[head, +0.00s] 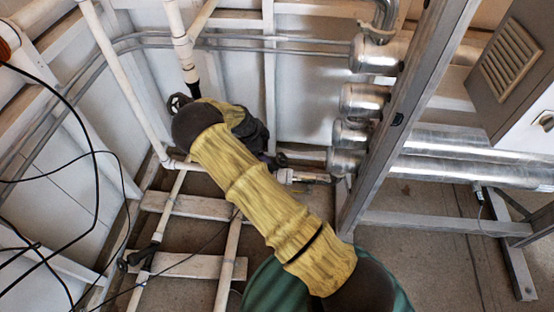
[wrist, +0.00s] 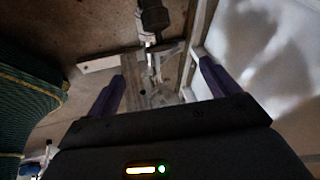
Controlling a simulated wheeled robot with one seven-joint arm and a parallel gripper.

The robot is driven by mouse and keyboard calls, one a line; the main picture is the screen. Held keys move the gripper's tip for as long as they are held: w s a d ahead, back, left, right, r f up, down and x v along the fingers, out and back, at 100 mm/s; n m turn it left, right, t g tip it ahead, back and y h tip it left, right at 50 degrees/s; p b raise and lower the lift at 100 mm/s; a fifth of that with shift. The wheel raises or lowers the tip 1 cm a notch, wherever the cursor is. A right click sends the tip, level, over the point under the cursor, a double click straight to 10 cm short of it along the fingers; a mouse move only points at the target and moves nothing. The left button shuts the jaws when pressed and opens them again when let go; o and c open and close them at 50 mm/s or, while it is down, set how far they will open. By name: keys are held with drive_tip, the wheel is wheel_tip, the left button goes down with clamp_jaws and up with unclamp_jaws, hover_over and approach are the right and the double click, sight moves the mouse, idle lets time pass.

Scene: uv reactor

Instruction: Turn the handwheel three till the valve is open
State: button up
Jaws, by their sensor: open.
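A dark handwheel (head: 178,102) shows at the upper left of the head view, beside the far end of my sleeved arm and below a white vertical pipe. A small dark valve handle (head: 281,159) sits by the low pipe, right of my wrist. I cannot tell which one is handwheel three. In the wrist view a dark valve part (wrist: 154,16) on a pipe shows at the top, beyond my fingertips. My gripper (wrist: 160,80) is open, its two purple fingers spread apart with nothing held. In the head view my arm largely hides the gripper.
Steel cylinders (head: 364,100) and a grey metal frame post (head: 408,115) stand on the right. White frame bars (head: 190,204) and pipes run low on the left. Black cables (head: 92,150) hang at far left. A grey louvred cabinet (head: 512,60) is at upper right.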

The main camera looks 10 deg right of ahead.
sight(277, 158)
drive_tip(key=b+x, duration=0.2)
drive_tip(key=x, duration=1)
drive_tip(key=shift+f, duration=0.1)
drive_tip(key=c, duration=0.9)
drive_tip(key=shift+s+n+t, duration=0.15)
drive_tip(key=shift+n+t, duration=0.15)
drive_tip(key=shift+t, duration=0.1)
